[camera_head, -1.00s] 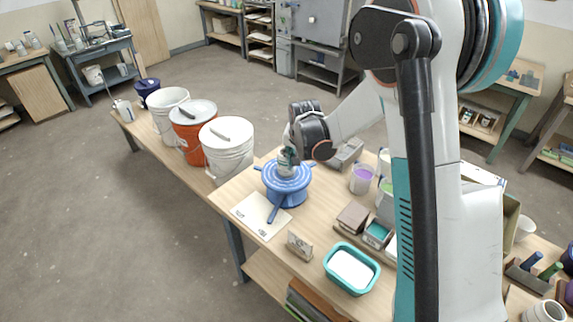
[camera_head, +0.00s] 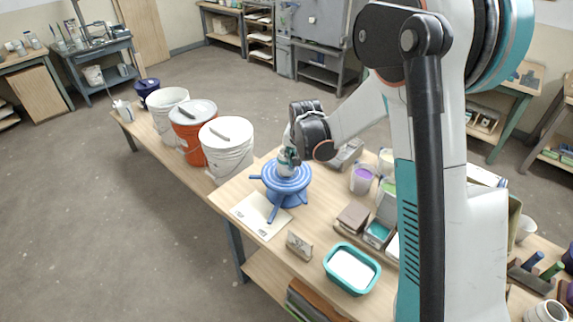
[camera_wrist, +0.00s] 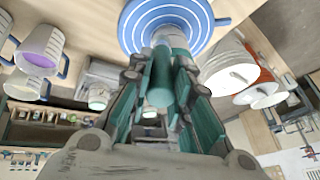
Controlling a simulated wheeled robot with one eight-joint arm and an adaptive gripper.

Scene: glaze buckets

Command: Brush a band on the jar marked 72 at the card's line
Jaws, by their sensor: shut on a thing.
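My gripper (camera_head: 288,155) is low over the blue banding wheel (camera_head: 272,190), near its middle. The wheel's ringed top also shows in the wrist view (camera_wrist: 205,22). My gripper (camera_wrist: 160,90) is shut on a teal cylinder (camera_wrist: 161,75), which may be the brush handle. A pale, jar-like shape (camera_wrist: 168,36) stands against the wheel's middle, beyond the teal cylinder. My fingers cover most of it. I can read no 72 on it and see no band, and cannot tell whether a brush tip touches it.
White and orange buckets (camera_head: 192,130) stand on the bench at left. A cup with purple glaze (camera_head: 361,178) stands right of the wheel. A teal tub (camera_head: 338,281) and a small block (camera_head: 299,245) are at the front. Handled tools (camera_head: 533,263) stand at far right.

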